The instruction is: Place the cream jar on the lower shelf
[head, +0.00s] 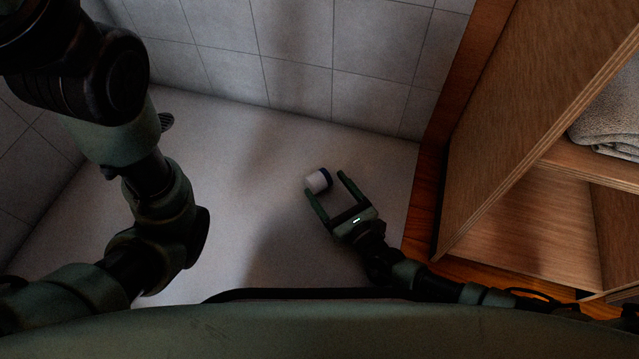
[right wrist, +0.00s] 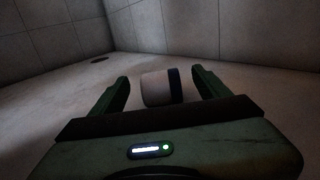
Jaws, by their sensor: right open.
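The cream jar (head: 317,181) is small and white with a dark blue band at one end. It lies on its side on the pale floor, near the tips of my right gripper (head: 325,184). In the right wrist view the jar (right wrist: 158,88) sits between the two open fingers of that gripper (right wrist: 160,84), with a gap showing at each side. The lower shelf (head: 535,230) is inside the wooden cabinet at the right. My left arm comes in from the left; its gripper fingers cannot be seen.
The wooden cabinet (head: 505,130) stands at the right, with a folded grey towel (head: 610,110) on its upper board. Tiled walls (head: 330,60) close off the back and left. The pale floor (head: 230,170) around the jar is clear. A dark round spot (right wrist: 99,59) shows on the floor.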

